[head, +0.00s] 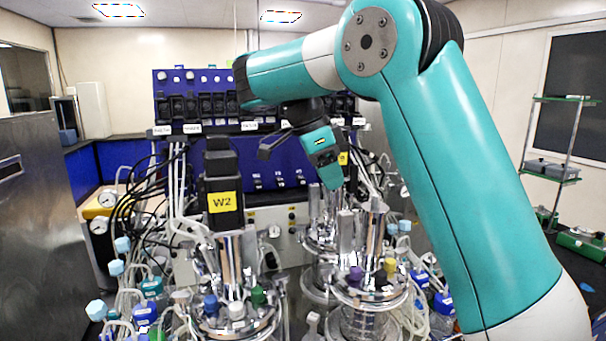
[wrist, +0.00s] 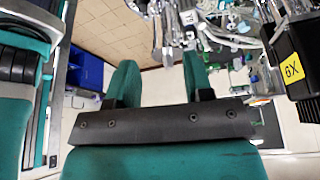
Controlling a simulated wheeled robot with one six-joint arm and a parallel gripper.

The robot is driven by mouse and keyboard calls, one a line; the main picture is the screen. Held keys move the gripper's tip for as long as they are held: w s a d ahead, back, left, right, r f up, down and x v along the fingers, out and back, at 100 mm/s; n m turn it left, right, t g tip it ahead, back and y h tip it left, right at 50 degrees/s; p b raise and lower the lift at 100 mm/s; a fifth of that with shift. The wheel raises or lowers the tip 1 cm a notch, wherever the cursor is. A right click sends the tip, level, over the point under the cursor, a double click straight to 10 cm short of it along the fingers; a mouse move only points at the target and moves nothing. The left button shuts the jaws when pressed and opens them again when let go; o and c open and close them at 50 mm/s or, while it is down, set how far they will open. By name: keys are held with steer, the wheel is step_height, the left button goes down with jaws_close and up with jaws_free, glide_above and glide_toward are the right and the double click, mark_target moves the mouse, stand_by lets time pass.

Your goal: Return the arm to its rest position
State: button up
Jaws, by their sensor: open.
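My teal arm rises from the lower right in the head view, bends at a high elbow and reaches left. My gripper (head: 331,182) hangs below the wrist, in front of the blue control rack (head: 200,110) and above the steel vessel tops. In the wrist view my gripper (wrist: 160,78) shows two teal fingers spread apart, with nothing between them but floor behind. A black motor with a yellow W2 label (head: 222,190) stands on the left bioreactor (head: 238,318), left of my gripper. The right bioreactor (head: 368,290) is below and right of it.
Tubes and bottles with blue and white caps crowd both bioreactors. A black block with a yellow label (wrist: 292,70) is close on the right in the wrist view. A steel cabinet (head: 30,200) stands at the left, and a glass shelf rack (head: 565,150) at the right.

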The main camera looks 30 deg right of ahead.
steer(key=s+a+f+n+t+y+b, duration=0.1)
steer(key=s+a+f+n+t+b, duration=0.15)
steer(key=a+f+n+b, duration=0.5)
steer(key=s+a+f+n+t+y+b, duration=0.1)
steer(key=s+a+f+n+b, duration=0.25)
steer(key=f+n, duration=0.7)
steer(key=s+a+f+n+y+b, duration=0.2)
steer(key=s+a+f+n+y, duration=0.1)
steer(key=s+a+n, duration=0.3)
steer(key=s+a+f+n+g+y+b, duration=0.1)
steer(key=s+a+f+n+y+b, duration=0.2)
steer(key=s+a+n, duration=0.3)
steer(key=s+f, duration=0.1)
steer(key=s, duration=0.3)
steer(key=shift+f, duration=0.4)
steer(key=shift+g, duration=0.25)
